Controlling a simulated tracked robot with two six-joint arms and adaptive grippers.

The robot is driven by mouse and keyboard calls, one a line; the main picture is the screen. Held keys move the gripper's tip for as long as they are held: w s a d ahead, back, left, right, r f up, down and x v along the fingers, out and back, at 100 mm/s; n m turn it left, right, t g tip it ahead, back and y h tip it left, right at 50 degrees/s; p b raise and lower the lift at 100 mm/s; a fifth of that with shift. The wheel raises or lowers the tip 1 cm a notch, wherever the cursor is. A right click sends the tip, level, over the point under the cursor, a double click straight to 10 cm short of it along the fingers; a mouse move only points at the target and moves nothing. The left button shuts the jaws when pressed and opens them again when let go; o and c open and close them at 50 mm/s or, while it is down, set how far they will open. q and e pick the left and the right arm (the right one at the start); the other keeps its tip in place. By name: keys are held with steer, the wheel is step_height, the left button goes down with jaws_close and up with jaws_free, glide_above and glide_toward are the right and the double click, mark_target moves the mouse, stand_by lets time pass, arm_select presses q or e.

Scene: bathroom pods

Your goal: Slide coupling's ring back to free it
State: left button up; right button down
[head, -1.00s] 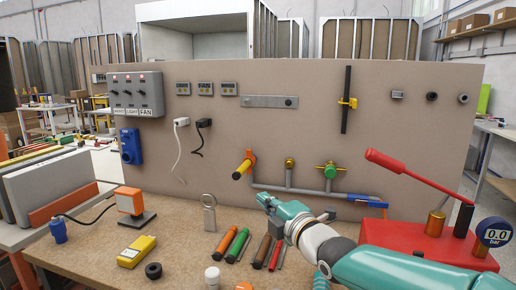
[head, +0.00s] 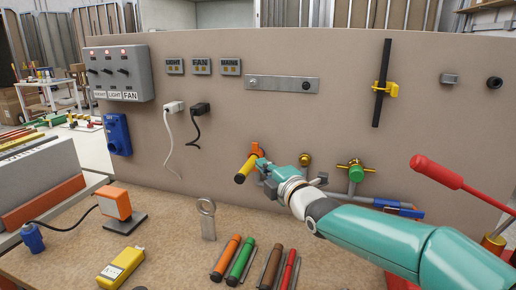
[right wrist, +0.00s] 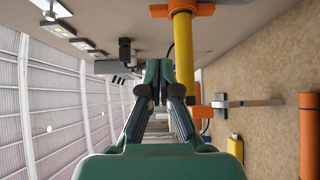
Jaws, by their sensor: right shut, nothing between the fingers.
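A fitting with an orange body and a yellow barrel (head: 245,170) sticks out from the left end of the grey pipe on the panel. It is the likely coupling; I cannot tell which part is its ring. My right gripper (head: 266,178) is shut and empty just right of the barrel, partly covering the pipe behind it. In the right wrist view the shut fingertips (right wrist: 152,85) are beside the yellow barrel (right wrist: 183,55), with the orange body (right wrist: 190,9) above. Whether they touch is unclear. My left gripper is not in view.
A brass fitting (head: 304,159) and a green valve (head: 355,172) stand right of the gripper. A blue-handled part (head: 398,206) and a red lever (head: 437,172) are further right. Several coloured tubes (head: 240,262) and a metal tag (head: 207,219) are on the bench below.

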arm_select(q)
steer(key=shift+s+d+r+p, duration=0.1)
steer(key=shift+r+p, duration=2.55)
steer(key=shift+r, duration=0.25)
arm_select(e)
steer(key=w+a, duration=0.1)
steer(key=w, duration=0.7)
steer(key=shift+w+a, duration=0.2)
steer(key=shift+a, duration=0.05)
steer(key=shift+d, duration=0.1)
